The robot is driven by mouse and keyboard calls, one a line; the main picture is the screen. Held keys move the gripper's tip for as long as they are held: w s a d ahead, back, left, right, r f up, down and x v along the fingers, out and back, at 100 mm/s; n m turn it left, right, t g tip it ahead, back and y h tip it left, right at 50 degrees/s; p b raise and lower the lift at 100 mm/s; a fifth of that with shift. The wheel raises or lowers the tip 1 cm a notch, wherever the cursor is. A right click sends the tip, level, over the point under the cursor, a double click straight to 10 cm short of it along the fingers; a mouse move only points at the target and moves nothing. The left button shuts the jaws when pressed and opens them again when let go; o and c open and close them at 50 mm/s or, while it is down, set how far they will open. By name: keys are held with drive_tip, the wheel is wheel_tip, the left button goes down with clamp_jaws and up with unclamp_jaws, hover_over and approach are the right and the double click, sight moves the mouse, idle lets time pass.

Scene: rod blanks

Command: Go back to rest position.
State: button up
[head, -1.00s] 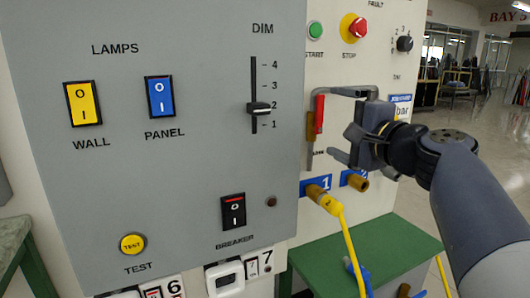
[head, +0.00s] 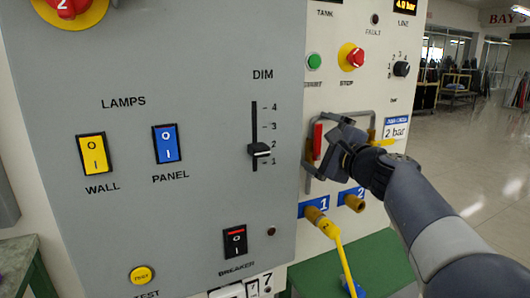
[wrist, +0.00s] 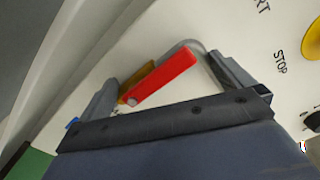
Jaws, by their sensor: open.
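My gripper (head: 322,152) is at the right part of the panel, in front of a red-handled lever (head: 317,141). In the wrist view my gripper (wrist: 165,85) is open, with its two fingers wide apart. The red lever handle (wrist: 163,78) shows slanted between the fingers there, with clear gaps to both. I cannot tell how far the fingertips are from the panel. My arm reaches in from the lower right of the head view.
A bent grey pipe (head: 345,113) frames the lever. Below are brass outlets, one with a yellow hose (head: 340,258). The grey lamp panel (head: 200,90) stands left, with switches and a dimmer slider (head: 259,150). A green table (head: 375,258) is below. Open floor (head: 470,170) lies right.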

drive_tip(key=m+p, duration=0.2)
drive_tip(key=p, duration=0.1)
drive_tip(key=d+m+p, duration=0.1)
drive_tip(key=m+p, duration=0.1)
drive_tip(key=shift+w, duration=0.25)
drive_tip(key=m+p, duration=0.2)
drive_tip(key=p, duration=0.1)
drive_tip(key=m+p, duration=0.1)
drive_tip(key=p, duration=0.1)
drive_tip(key=shift+w+d+f+m, duration=0.15)
drive_tip(key=shift+d+f+m, duration=0.15)
drive_tip(key=shift+d, duration=0.05)
drive_tip(key=m+p, duration=0.2)
drive_tip(key=f+m+p, duration=0.1)
drive_tip(key=p, duration=0.2)
drive_tip(key=d+m+p, duration=0.1)
drive_tip(key=m+p, duration=0.1)
drive_tip(key=p, duration=0.1)
drive_tip(key=shift+s+f+m, duration=0.3)
drive_tip(key=shift+f, duration=0.1)
